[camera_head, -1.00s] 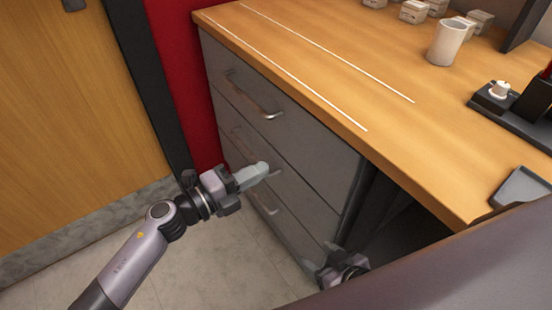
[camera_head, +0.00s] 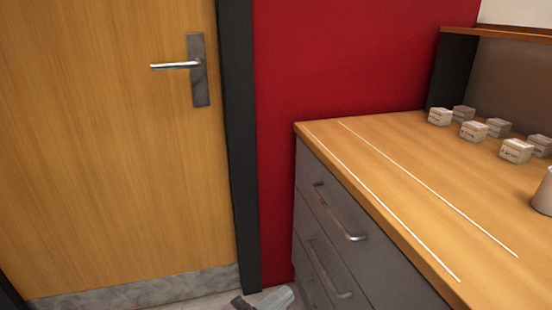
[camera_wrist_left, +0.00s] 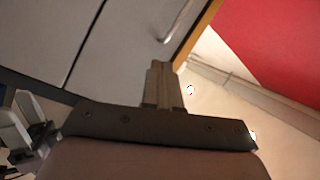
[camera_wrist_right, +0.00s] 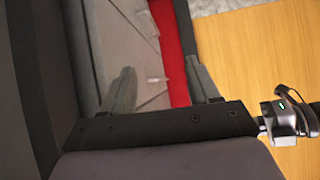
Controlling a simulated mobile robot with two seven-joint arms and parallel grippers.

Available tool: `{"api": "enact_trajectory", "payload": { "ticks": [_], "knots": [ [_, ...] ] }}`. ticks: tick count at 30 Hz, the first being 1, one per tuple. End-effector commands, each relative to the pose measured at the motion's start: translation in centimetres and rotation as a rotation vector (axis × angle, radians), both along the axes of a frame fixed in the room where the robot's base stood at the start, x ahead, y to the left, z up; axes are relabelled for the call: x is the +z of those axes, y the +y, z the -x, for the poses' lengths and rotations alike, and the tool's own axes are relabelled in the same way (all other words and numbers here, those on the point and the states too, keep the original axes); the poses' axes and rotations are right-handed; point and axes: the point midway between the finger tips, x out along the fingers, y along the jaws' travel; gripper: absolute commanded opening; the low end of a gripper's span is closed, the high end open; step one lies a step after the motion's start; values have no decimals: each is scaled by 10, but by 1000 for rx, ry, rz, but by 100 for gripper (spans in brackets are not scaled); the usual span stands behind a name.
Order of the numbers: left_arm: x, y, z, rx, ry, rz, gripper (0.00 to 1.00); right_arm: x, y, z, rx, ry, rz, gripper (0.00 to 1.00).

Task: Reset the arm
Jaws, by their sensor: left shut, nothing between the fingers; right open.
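My left gripper (camera_head: 272,298) shows only in part at the bottom edge of the head view, low in front of the grey drawers. In the left wrist view its two fingers (camera_wrist_left: 160,68) are pressed together with nothing between them. My right gripper (camera_wrist_right: 160,72) is out of the head view. In the right wrist view its fingers stand wide apart and empty, with the drawer fronts and red wall beyond them. Both arms are low, beside the cabinet, and touch nothing that I can see.
A grey drawer cabinet (camera_head: 353,262) with metal handles stands at the right under a wooden worktop (camera_head: 400,180). Several small boxes (camera_head: 473,131) and a white cup (camera_head: 543,192) stand on it. A wooden door (camera_head: 110,150) with a lever handle (camera_head: 198,68) is at the left. A red wall (camera_head: 345,60) lies behind.

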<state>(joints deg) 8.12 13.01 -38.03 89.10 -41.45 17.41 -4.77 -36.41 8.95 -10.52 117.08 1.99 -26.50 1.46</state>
Motion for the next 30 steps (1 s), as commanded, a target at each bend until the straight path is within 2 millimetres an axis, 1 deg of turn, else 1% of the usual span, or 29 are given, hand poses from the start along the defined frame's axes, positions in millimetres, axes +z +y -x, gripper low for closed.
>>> {"api": "enact_trajectory", "payload": {
  "ticks": [1,5,6,8,9,11,12,14,15,17,18,21,22,28,30],
  "knots": [
    [-8,15,4,78,98,66,0,0,0,0,0,0,0,61],
    [-32,61,13,279,353,222,0,0,0,0,0,0,0,61],
    [-42,76,19,339,434,265,0,0,0,0,0,0,0,61],
    [-57,97,30,424,552,324,0,0,0,0,0,0,0,61],
    [-68,111,39,480,632,362,0,0,0,0,-1,0,-1,61],
    [-83,130,54,555,743,415,0,0,0,0,-1,-1,-2,61],
    [-92,142,65,601,813,444,0,0,1,0,-2,0,-3,61],
    [-105,157,83,664,911,483,0,0,1,0,-2,0,-3,61],
    [-113,166,94,701,972,508,0,0,1,0,-3,0,-4,61],
    [-123,178,113,754,1059,540,0,0,1,0,-4,0,-5,61],
    [-129,186,125,786,1115,560,0,0,1,0,-4,0,-5,61],
    [-140,201,156,860,1245,605,0,1,2,0,-3,1,-6,61],
    [-122,200,151,851,1228,603,0,17,1,0,-4,2,-4,61],
    [-86,202,151,855,1213,593,0,60,0,-1,-3,-16,3,61],
    [-71,203,151,857,1208,591,0,75,-2,-1,-5,-21,6,61]
  ]
}}
